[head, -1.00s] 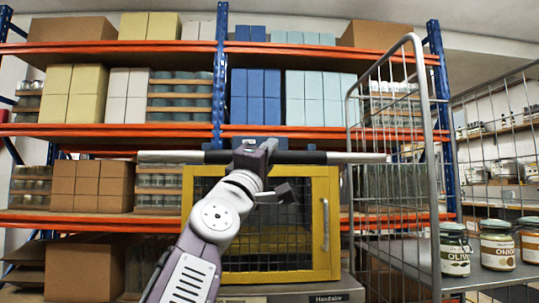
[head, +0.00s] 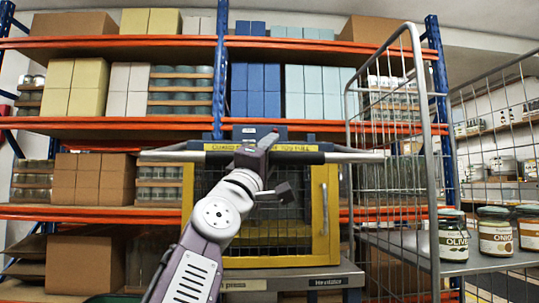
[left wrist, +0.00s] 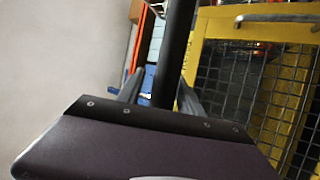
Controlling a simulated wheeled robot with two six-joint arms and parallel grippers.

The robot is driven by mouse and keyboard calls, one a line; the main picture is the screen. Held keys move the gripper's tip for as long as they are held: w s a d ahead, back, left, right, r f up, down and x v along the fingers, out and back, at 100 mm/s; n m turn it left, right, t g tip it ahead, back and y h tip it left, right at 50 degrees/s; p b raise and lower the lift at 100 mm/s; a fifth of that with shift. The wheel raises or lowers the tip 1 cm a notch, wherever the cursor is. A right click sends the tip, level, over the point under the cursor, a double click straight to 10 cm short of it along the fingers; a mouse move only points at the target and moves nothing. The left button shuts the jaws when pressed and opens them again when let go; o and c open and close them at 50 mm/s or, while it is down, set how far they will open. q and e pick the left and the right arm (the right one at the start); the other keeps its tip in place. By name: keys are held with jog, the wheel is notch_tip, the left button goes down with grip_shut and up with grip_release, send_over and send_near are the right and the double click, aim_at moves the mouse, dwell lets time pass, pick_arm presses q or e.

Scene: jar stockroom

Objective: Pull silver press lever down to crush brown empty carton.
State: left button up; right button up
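The press has a yellow front frame (head: 188,205) with a dark mesh door and a handle (head: 325,208) at its right. The silver press lever (head: 350,157) is a level crossbar with a black middle grip, running across the top of the press. My left gripper (head: 257,147) is at the middle of that grip. In the left wrist view the black bar (left wrist: 170,60) passes between the fingers of my left gripper (left wrist: 162,85), which close in around it. The brown empty carton cannot be made out behind the mesh. My right gripper is not in view.
A tall wire cage trolley (head: 438,190) stands close on the right. Jars (head: 453,240) stand on a grey surface beside it. Shelves with orange beams (head: 110,125) and boxes fill the back. A brown box (head: 85,268) is at the lower left.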

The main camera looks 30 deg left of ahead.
pick_arm(q)
jog(key=shift+s+f, duration=0.1)
jog(key=shift+f, duration=0.1)
jog(key=b+v, duration=0.3)
jog(key=v, duration=0.5)
jog(key=shift+s, duration=0.4)
